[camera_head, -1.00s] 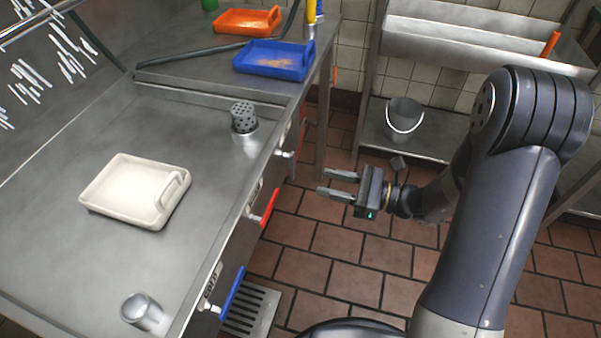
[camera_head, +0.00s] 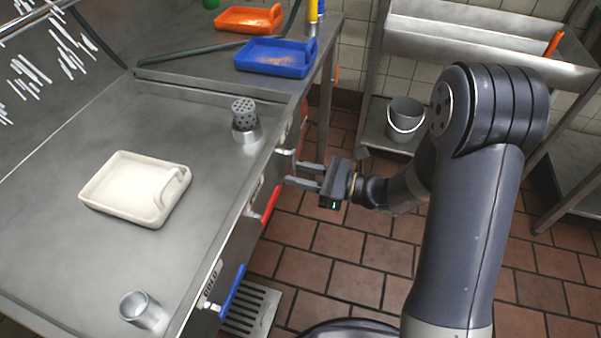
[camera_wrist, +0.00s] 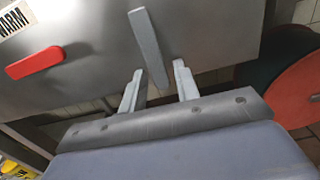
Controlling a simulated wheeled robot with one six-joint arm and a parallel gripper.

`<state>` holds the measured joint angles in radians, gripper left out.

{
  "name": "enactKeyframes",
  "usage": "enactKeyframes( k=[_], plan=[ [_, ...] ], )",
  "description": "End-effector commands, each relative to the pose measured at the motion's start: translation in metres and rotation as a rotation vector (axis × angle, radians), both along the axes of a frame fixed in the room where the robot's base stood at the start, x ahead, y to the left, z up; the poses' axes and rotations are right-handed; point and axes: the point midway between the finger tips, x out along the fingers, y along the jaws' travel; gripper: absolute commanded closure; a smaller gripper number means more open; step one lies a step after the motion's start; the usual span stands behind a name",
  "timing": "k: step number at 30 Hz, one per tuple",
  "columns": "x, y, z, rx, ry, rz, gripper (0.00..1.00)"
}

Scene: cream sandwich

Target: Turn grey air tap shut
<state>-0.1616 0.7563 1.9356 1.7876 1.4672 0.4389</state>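The grey air tap's lever (camera_wrist: 149,48) shows in the wrist view as a pale flat bar on the steel front panel, slanting slightly from upright. In the head view a pale lever (camera_head: 285,152) sticks out from the counter front just past my gripper. My gripper (camera_head: 293,173) is open and empty, its fingers pointing at the panel. In the wrist view the fingers of my gripper (camera_wrist: 158,67) stand apart, with the lever's lower end between them in the picture. I cannot tell whether the fingertips reach around it or stop short.
A red lever (camera_head: 270,205) and a blue lever (camera_head: 234,291) sit nearer along the counter front. The red lever (camera_wrist: 35,62) is beside a WARM label in the wrist view. A white tray (camera_head: 125,205) lies on the counter. A bucket (camera_head: 405,118) stands at the back.

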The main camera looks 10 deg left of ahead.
Motion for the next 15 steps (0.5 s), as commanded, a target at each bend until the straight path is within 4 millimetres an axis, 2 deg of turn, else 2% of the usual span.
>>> enactKeyframes(
  k=[2, 10, 15],
  plan=[
    [0.0, -0.0001, 0.0, 0.0, 0.0, 0.0, 0.77],
    [0.0, -0.0002, 0.0, 0.0, 0.0, 0.0, 0.99],
    [0.0, -0.0002, 0.0, 0.0, 0.0, 0.0, 1.0]
  ],
)
